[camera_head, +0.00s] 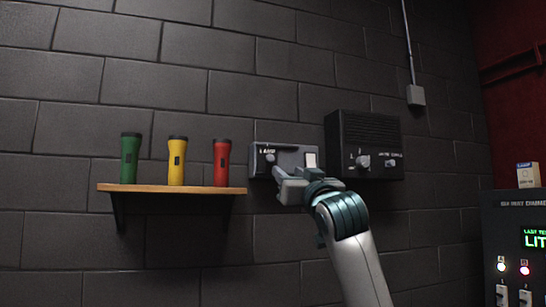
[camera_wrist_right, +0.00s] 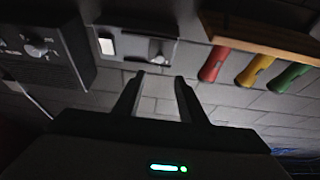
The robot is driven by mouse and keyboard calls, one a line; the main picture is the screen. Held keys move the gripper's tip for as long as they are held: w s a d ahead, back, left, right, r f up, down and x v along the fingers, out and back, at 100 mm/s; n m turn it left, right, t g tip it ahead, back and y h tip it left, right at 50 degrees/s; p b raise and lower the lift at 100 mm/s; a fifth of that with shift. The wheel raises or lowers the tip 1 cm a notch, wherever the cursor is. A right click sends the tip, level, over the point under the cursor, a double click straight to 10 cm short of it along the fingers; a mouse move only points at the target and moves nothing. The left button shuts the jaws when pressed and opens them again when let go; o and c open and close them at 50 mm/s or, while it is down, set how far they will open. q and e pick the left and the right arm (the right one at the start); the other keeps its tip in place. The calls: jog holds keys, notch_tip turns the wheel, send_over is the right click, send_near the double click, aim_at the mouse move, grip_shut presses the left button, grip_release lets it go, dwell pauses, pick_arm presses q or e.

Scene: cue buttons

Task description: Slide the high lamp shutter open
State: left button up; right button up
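The lamp shutter box (camera_head: 289,150) is a grey unit on the block wall, marked with a small label that seems to read LAMP. It has a round knob (camera_head: 270,157) at its left and a pale white patch (camera_head: 311,160) at its right. In the right wrist view the box (camera_wrist_right: 128,43) appears turned over, with the knob (camera_wrist_right: 158,58) just beyond my fingertips. My right gripper (camera_head: 281,181) is at the box's lower edge and hides part of it. In the wrist view its fingers (camera_wrist_right: 160,76) stand apart with nothing between them. Contact with the knob cannot be told. My left gripper is not in view.
A wooden shelf (camera_head: 165,189) to the left holds a green (camera_head: 130,160), a yellow (camera_head: 177,161) and a red flashlight (camera_head: 221,163). A dark panel with lights (camera_head: 515,225) stands far right.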

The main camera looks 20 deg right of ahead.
aim_at(271, 158)
jog(key=p+x, duration=0.6)
jog(key=x, duration=0.6)
jog(key=shift+w+r, duration=0.25)
jog(key=shift+w+p, duration=0.45)
jog(key=shift+w, duration=0.05)
grip_shut()
